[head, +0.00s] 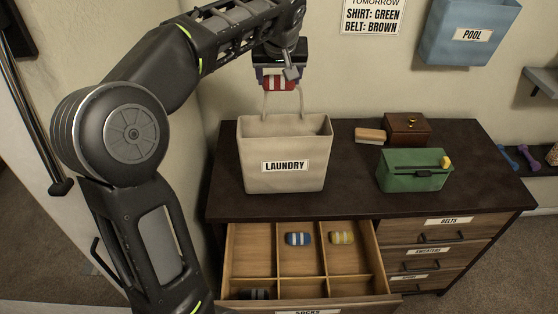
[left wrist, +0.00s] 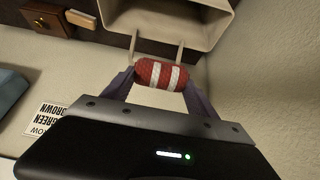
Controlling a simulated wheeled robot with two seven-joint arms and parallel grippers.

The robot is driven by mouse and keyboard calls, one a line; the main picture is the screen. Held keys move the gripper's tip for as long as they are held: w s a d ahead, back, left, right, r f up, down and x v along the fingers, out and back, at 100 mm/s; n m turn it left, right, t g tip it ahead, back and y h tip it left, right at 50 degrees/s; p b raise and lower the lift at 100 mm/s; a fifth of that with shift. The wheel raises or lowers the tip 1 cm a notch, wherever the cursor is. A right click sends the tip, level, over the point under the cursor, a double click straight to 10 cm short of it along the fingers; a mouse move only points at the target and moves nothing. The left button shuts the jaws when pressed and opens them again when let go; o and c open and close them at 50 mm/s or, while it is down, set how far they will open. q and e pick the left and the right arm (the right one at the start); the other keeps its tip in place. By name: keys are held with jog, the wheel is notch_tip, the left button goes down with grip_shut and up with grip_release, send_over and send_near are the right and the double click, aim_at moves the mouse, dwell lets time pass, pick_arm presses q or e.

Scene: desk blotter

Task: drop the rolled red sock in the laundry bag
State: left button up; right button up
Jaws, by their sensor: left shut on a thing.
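The rolled red sock (head: 279,83) with white stripes is held in my left gripper (head: 280,80), above the back of the laundry bag. It also shows in the left wrist view (left wrist: 161,75), between the two fingers. The laundry bag (head: 285,178) is beige, labelled LAUNDRY, and stands upright on the dresser with its mouth open. Its rim also shows in the left wrist view (left wrist: 185,34). One handle loop rises at the back rim just below the sock. The inside bottom of the bag is hidden. My right gripper is not in view.
An open sock drawer (head: 250,250) holds a blue, a yellow and a dark rolled sock. A green box (head: 412,172), a brown wooden box (head: 407,128) and a tan block (head: 370,136) sit right of the bag. A blue POOL bag (head: 468,35) hangs on the wall.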

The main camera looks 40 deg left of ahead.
pick_arm(q)
jog(key=o, duration=1.4)
jog(key=v, duration=0.7)
jog(key=shift+r+b, duration=0.35)
jog(key=shift+b, duration=0.1)
jog(key=shift+s+d, duration=0.15)
jog(key=shift+s, duration=0.05)
